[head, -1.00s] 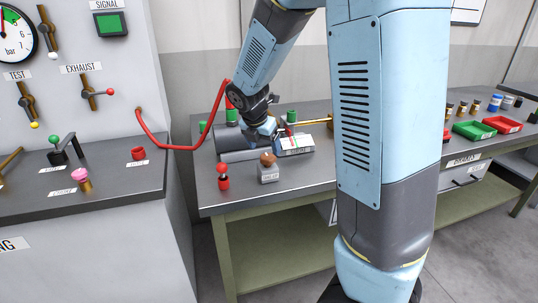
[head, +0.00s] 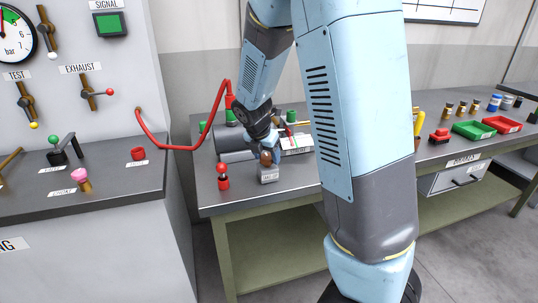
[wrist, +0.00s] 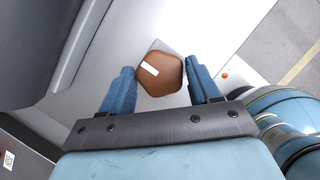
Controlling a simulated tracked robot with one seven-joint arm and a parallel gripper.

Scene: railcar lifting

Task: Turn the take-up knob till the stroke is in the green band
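The take-up knob (head: 266,158) is brown and faceted and sits on a small grey block labelled take-up (head: 268,175) near the bench's front edge. In the wrist view the knob (wrist: 160,73) shows a white mark on top and lies between the two blue fingers, with gaps on both sides. My gripper (wrist: 162,82) is open and points down over the knob; in the head view my gripper (head: 268,147) is just above and behind it. The white stroke scale (head: 297,142) lies behind, partly covered by my arm; its reading is too small to tell.
A red-capped post (head: 223,177) stands left of the block. A grey cylinder (head: 232,141) lies behind, with a red hose (head: 178,147) running to it from the left cabinet. Green (head: 472,130) and red trays (head: 502,124) stand far right.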

